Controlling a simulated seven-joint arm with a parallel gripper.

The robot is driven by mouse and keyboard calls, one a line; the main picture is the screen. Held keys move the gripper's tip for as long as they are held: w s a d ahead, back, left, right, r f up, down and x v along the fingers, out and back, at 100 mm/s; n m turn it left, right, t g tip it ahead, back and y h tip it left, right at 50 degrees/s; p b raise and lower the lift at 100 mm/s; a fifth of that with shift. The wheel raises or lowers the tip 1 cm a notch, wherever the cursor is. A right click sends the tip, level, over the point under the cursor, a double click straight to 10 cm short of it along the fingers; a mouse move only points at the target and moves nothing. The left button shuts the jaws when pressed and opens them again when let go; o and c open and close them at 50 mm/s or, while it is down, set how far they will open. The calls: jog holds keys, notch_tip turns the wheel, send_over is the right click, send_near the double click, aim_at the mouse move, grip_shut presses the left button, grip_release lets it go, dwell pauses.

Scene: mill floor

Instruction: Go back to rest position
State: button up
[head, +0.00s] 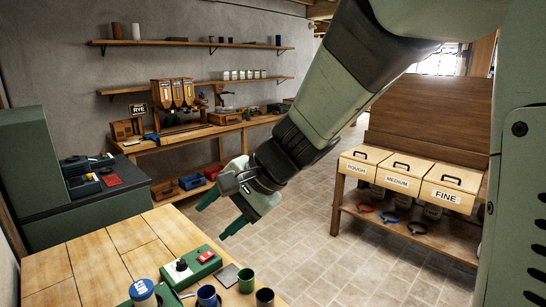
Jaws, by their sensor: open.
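My gripper (222,216) hangs in the middle of the head view, at the end of my green and black arm. Its two green fingers are spread apart and nothing shows between them. In the picture it sits above and beyond the right edge of the light wooden table (95,262). It appears clear of the table and of the things on it.
The near table bears a green control box (190,266), a blue cup (207,296), a green cup (246,281) and a dark cup (265,297). A stand with labelled ROUGH, MEDIUM and FINE bins (398,183) is at right. Tiled floor (300,245) lies open between.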

jog(key=s+d+r+n+t+h, duration=0.2)
jog(key=s+d+h, duration=0.2)
jog(key=s+d, duration=0.4)
jog(key=s+d+r+n+t+h, duration=0.1)
jog(key=s+d+r+n+h, duration=0.2)
jog(key=s+d, duration=0.6)
jog(key=d+h, duration=0.1)
jog(key=d, duration=0.2)
jog(key=shift+d+r+t, duration=0.15)
jog(key=shift+r+t, duration=0.15)
jog(key=shift+t, duration=0.1)
